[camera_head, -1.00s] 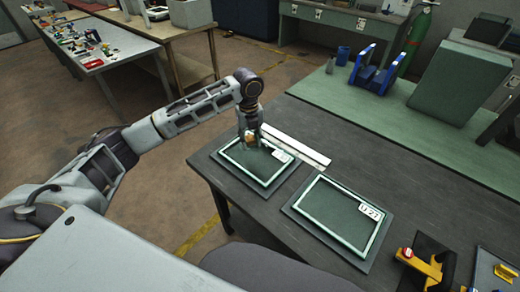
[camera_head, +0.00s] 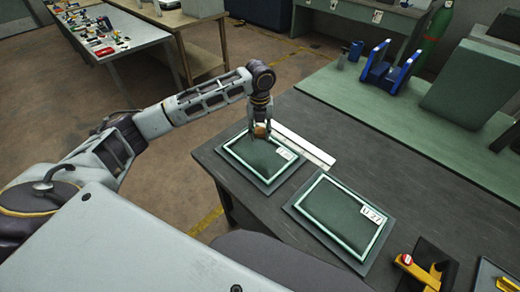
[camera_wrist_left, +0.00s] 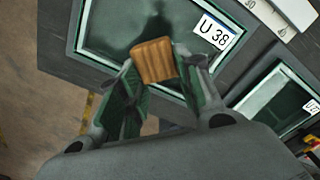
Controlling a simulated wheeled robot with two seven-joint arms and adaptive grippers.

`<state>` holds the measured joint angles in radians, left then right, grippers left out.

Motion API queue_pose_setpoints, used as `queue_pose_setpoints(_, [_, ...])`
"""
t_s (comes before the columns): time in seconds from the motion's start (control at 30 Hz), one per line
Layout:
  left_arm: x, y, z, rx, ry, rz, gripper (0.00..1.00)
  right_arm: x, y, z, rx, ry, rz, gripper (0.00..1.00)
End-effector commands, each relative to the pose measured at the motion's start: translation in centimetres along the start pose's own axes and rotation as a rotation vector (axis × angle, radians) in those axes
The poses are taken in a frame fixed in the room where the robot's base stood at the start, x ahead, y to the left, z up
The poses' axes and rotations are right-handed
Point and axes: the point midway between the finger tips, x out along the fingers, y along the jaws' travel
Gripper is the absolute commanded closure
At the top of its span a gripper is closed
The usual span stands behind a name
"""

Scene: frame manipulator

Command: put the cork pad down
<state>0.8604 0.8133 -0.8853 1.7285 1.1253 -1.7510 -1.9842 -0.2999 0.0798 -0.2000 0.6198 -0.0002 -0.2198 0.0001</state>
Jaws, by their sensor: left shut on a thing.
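My left gripper (camera_head: 261,132) is shut on the cork pad (camera_head: 262,131), a small tan-brown block. In the left wrist view the cork pad (camera_wrist_left: 154,60) sits between the two fingertips (camera_wrist_left: 152,72). Behind it is the dark panel of a green-edged frame (camera_head: 248,178) labelled U 38 (camera_wrist_left: 212,30). A shadow shows on that panel; I cannot tell whether the pad touches it. A second green-edged frame (camera_head: 320,233), labelled U 27, lies to the right. My right gripper is not in view.
A white ruler-like strip (camera_head: 305,147) lies behind the frames on the dark table (camera_head: 400,165). Blue stands (camera_head: 388,68) are on the green mat at the back. A yellow clamp (camera_head: 418,268) is at the front right.

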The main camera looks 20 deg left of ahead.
Motion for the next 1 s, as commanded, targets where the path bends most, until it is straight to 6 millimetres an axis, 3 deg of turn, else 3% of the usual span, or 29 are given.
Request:
queue_pose_setpoints(0.33, [3.8,0.0,-0.1,-0.001,0.001,0.000,0.74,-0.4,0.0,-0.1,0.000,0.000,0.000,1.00])
queue_pose_setpoints(0.77, [4.4,0.1,-0.1,0.000,0.001,0.001,0.74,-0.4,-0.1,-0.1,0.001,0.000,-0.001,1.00])
queue_pose_setpoints(1.0, [6.4,0.1,-0.1,-0.001,0.002,0.002,0.74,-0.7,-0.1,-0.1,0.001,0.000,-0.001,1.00])
